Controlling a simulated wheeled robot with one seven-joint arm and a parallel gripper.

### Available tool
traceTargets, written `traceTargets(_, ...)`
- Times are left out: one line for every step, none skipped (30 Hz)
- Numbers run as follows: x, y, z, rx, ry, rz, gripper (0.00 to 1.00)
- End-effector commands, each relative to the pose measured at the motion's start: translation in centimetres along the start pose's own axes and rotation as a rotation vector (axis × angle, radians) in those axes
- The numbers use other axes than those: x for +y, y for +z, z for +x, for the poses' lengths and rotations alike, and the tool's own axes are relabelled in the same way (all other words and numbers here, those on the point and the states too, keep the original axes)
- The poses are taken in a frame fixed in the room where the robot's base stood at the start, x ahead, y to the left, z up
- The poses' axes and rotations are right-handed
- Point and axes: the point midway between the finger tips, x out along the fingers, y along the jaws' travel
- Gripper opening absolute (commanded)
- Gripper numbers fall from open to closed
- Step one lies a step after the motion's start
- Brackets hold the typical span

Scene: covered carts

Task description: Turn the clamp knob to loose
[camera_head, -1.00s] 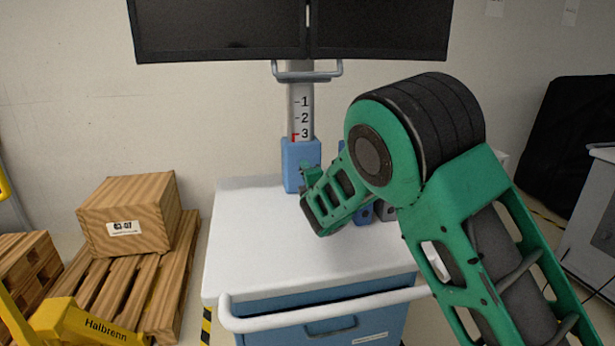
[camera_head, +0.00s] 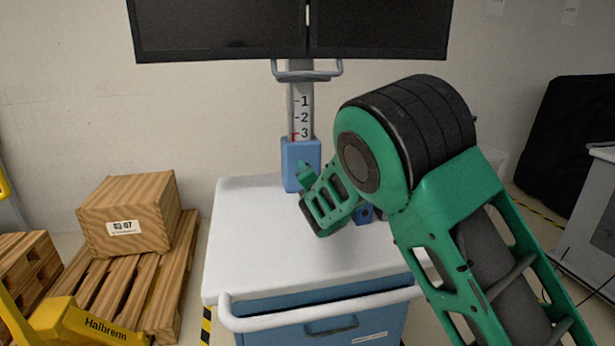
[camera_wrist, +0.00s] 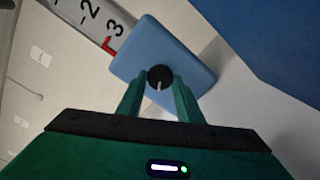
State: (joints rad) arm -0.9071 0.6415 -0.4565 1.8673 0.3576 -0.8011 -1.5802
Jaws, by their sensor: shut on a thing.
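The clamp knob (camera_wrist: 160,76) is a small round black knob with a pale pointer line, on the face of the blue clamp block (camera_wrist: 200,55). My gripper (camera_wrist: 160,88) has its two green fingers on either side of the knob and is shut on it. In the wrist view the pointer line points down toward my gripper. In the head view the blue clamp block (camera_head: 294,158) sits at the foot of the grey column (camera_head: 300,100), with a red mark by the 3. The knob is hidden there behind my green arm.
The white cart top (camera_head: 255,230) lies below my gripper, mostly clear, with a white front rail (camera_head: 320,316). Two dark monitors (camera_head: 220,28) hang above on the column. A wooden box (camera_head: 125,215) on a pallet (camera_head: 160,290) stands at the left.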

Motion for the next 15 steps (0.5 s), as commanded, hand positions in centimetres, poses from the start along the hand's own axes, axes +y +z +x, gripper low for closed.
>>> traceTargets(-0.59, -0.32, -0.13, 0.005, -0.012, -0.002, 0.1)
traceTargets(-0.59, -0.32, -0.13, 0.005, -0.012, -0.002, 0.1)
traceTargets(-0.6, -0.33, -0.13, 0.005, -0.012, -0.001, 0.1)
traceTargets(-0.61, -0.34, -0.13, 0.006, -0.012, -0.001, 0.1)
traceTargets(-0.61, -0.34, -0.13, 0.006, -0.012, -0.001, 0.1)
traceTargets(-0.62, -0.35, -0.14, 0.006, -0.012, -0.001, 0.4)
traceTargets(-0.61, -0.36, -0.14, 0.006, -0.012, -0.001, 0.47)
traceTargets(-0.57, -0.35, -0.13, 0.006, -0.011, -0.001, 0.5)
traceTargets(-0.51, -0.31, -0.12, 0.005, -0.01, 0.0, 0.5)
traceTargets(-0.46, -0.28, -0.11, 0.005, -0.009, 0.0, 0.5)
traceTargets(-0.42, -0.26, -0.1, 0.004, -0.008, 0.0, 0.5)
traceTargets(-0.37, -0.23, -0.09, 0.004, -0.007, 0.0, 0.5)
traceTargets(-0.34, -0.21, -0.08, 0.003, -0.007, 0.0, 0.5)
traceTargets(-0.31, -0.2, -0.08, 0.003, -0.006, 0.0, 0.5)
traceTargets(-0.28, -0.18, -0.08, 0.003, -0.006, 0.0, 0.5)
